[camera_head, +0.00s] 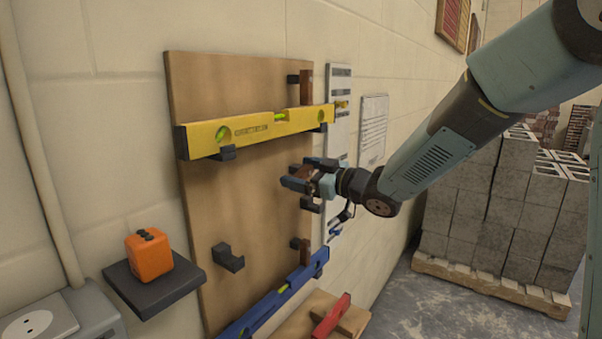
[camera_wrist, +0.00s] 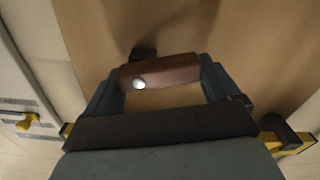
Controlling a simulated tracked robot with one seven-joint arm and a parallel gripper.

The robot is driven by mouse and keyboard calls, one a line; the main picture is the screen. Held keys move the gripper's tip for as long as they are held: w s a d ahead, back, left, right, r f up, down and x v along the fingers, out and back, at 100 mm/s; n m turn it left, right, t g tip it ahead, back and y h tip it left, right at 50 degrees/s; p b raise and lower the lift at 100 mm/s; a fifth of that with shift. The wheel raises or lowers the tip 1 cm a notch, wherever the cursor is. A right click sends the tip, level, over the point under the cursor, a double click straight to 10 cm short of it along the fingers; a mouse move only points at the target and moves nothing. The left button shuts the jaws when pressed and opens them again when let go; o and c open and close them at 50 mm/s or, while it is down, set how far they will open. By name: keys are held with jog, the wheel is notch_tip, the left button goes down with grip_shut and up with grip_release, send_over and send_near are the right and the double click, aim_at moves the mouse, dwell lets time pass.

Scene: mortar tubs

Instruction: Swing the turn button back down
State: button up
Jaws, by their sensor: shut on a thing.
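The turn button is a brown wooden piece with a round silver screw head. It shows in the wrist view (camera_wrist: 176,70) between my two fingers, lying crosswise in front of the board, and a small brown part of it shows in the head view (camera_head: 304,172). My gripper (camera_head: 300,181) is at the right part of the wooden board, below the yellow level (camera_head: 245,130). It is shut on the turn button, with one finger at each end in the wrist view (camera_wrist: 157,74). A dark holder (camera_wrist: 143,54) sits just behind the button. My fingers hide most of the button in the head view.
The board (camera_head: 225,195) also bears an upright upper brown button (camera_head: 306,88), a lower one (camera_head: 304,252), a bare black hook (camera_head: 228,257) and a blue level (camera_head: 275,300). An orange box (camera_head: 148,255) sits on a shelf at left. Stacked blocks (camera_head: 500,205) stand at right.

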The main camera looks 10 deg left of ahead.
jog(key=shift+w+d, duration=0.15)
jog(key=shift+w, duration=0.05)
jog(key=o, duration=0.8)
jog(key=shift+s, duration=0.1)
jog(key=v, duration=1.3)
jog(key=shift+s+d+f, duration=0.1)
jog(key=shift+d, duration=0.25)
